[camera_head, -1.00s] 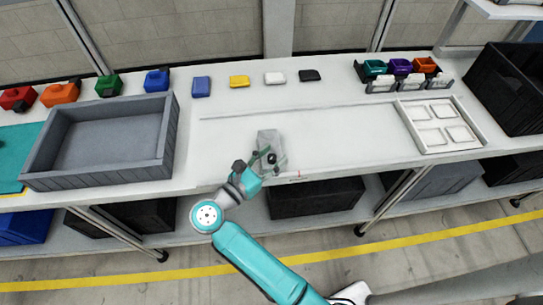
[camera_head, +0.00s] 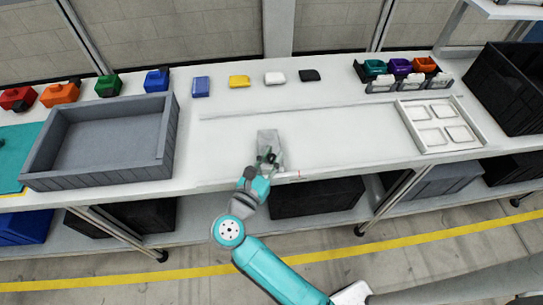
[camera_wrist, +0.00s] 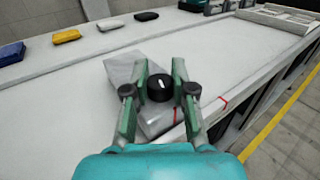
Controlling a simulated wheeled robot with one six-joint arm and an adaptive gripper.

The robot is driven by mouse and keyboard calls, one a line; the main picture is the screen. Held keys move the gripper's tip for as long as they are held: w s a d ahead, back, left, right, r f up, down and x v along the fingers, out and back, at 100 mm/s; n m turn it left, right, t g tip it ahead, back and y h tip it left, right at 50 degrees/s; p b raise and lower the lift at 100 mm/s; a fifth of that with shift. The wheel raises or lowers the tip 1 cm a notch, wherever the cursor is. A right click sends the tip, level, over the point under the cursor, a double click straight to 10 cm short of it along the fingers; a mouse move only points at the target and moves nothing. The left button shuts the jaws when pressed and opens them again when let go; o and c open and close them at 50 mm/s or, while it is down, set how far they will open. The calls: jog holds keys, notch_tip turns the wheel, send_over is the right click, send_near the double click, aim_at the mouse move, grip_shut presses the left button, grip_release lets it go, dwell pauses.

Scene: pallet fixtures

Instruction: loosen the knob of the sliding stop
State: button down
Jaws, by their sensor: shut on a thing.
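The sliding stop is a light grey block (camera_head: 267,137) at the front edge of the white bench. It also shows in the wrist view (camera_wrist: 122,68). Its knob (camera_wrist: 159,87) is round and black with a white mark on top, upright on the block. My gripper (camera_wrist: 160,88) has its two green fingers on either side of the knob and is shut on it. In the head view my gripper (camera_head: 268,156) covers the front part of the block and most of the knob.
A red mark (camera_wrist: 223,99) is on the bench's front edge, right of the stop. A grey tray (camera_head: 168,135) stands to the left. Blue, yellow, white and black pieces lie behind. A white tray with compartments (camera_head: 402,112) is at the right. The bench around the stop is clear.

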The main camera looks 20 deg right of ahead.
jog(key=n+t+y, duration=0.4)
jog(key=y, duration=0.1)
jog(key=shift+s+d+t, duration=0.1)
jog(key=shift+d+t, duration=0.1)
jog(key=shift+t, duration=0.1)
jog(key=shift+n+t+y, duration=0.9)
jog(key=shift+n+y, duration=0.8)
jog(key=shift+y, duration=0.6)
jog(key=shift+a+n+t+y, duration=0.1)
jog(key=shift+n+t+y, duration=0.2)
jog(key=shift+n+y, duration=0.95)
jog(key=shift+m+y, duration=0.25)
jog(key=c, duration=0.9)
grip_release()
jog(key=shift+c, duration=0.2)
jog(key=s+a, duration=0.1)
jog(key=s, duration=1)
jog(key=shift+s, duration=0.4)
